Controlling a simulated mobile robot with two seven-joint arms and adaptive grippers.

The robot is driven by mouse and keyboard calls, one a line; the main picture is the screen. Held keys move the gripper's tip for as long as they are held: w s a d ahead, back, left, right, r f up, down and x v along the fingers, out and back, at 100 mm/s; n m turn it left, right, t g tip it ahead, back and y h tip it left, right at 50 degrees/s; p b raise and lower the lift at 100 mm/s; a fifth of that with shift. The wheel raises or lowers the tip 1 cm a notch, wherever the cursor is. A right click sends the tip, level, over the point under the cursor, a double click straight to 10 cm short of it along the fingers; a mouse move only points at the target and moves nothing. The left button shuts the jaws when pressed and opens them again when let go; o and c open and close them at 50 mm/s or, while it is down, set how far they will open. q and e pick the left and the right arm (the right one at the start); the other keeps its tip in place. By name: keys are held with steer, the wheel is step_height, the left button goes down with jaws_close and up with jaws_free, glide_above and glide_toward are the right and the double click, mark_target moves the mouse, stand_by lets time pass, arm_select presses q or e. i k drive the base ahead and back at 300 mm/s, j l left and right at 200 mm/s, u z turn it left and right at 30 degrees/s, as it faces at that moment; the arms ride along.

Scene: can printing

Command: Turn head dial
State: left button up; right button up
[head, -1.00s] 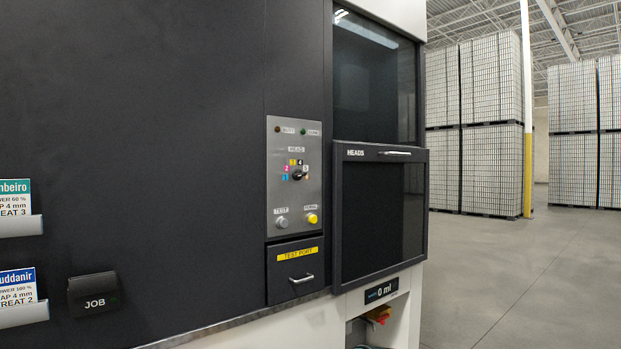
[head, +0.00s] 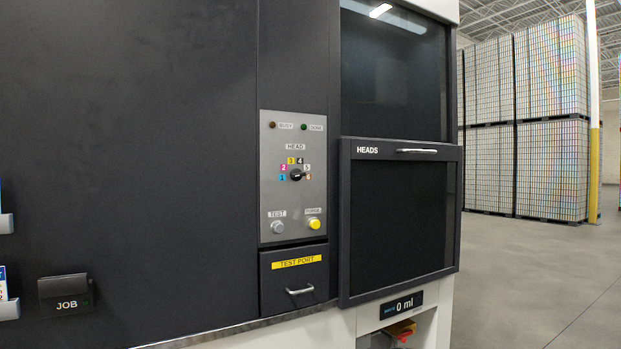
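The head dial (head: 296,174) is a small black knob on a grey control panel (head: 268,200) in the middle of the head view. Coloured and numbered labels ring it, from blue 1 at the lower left, over the top, to 6 at the lower right. The word HEAD (head: 295,147) is above it. Which number the dial points to is too small to tell for certain. Neither of my grippers is in view.
Below the dial are a grey TEST button (head: 277,227) and a yellow button (head: 314,224). A TEST PORT drawer (head: 293,282) with a handle is under the panel. The HEADS door (head: 400,220) juts out at the right. Open floor (head: 530,280) lies right of the machine.

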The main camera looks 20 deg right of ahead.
mark_target(296, 175)
steer(key=i+l+u, duration=0.2)
steer(key=l, duration=1.8)
steer(key=i+l+u, duration=0.1)
steer(key=l, duration=0.9)
